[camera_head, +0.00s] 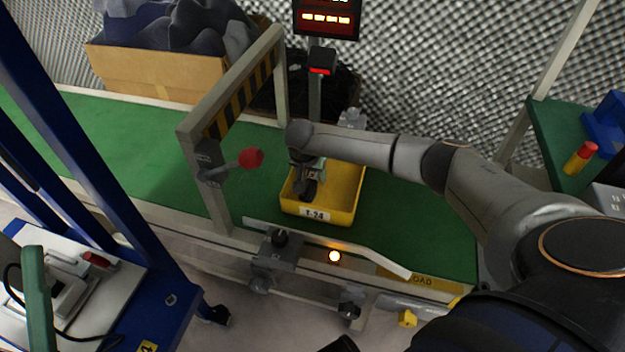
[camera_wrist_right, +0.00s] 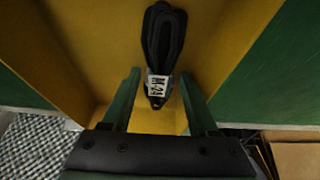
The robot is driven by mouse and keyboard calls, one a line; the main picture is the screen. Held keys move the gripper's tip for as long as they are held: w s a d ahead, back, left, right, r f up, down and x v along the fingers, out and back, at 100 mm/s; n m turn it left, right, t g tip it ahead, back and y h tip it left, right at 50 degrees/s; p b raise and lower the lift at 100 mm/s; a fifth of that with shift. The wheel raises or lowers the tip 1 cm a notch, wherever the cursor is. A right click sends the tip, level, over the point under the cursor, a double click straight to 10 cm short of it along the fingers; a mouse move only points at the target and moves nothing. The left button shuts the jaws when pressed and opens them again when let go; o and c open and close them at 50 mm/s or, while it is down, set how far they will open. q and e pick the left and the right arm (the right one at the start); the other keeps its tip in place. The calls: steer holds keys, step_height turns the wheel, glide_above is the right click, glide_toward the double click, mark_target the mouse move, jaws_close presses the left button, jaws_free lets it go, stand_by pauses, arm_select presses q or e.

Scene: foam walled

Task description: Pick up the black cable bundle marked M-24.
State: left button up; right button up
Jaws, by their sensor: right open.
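The black cable bundle (camera_wrist_right: 163,38) lies in the yellow bin (camera_head: 345,190), with a white M-24 tag (camera_wrist_right: 157,86) at its near end. In the right wrist view it is a folded, elongated loop. My right gripper (camera_wrist_right: 159,76) is open, with one green finger on each side of the tagged end. The fingers look apart from the bundle. In the head view my right gripper (camera_head: 306,180) is in the left part of the bin, and it is hard to separate from the dark bundle. My left gripper is not in view.
The bin stands on a green conveyor (camera_head: 415,235). A striped gate (camera_head: 240,95) with a red knob (camera_head: 251,158) is left of it. A scanner post (camera_head: 316,95) stands behind. A pale guide rail (camera_head: 350,248) runs in front. A cardboard box (camera_head: 155,72) is behind the conveyor.

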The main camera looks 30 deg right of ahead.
jaws_close()
stand_by(0.5)
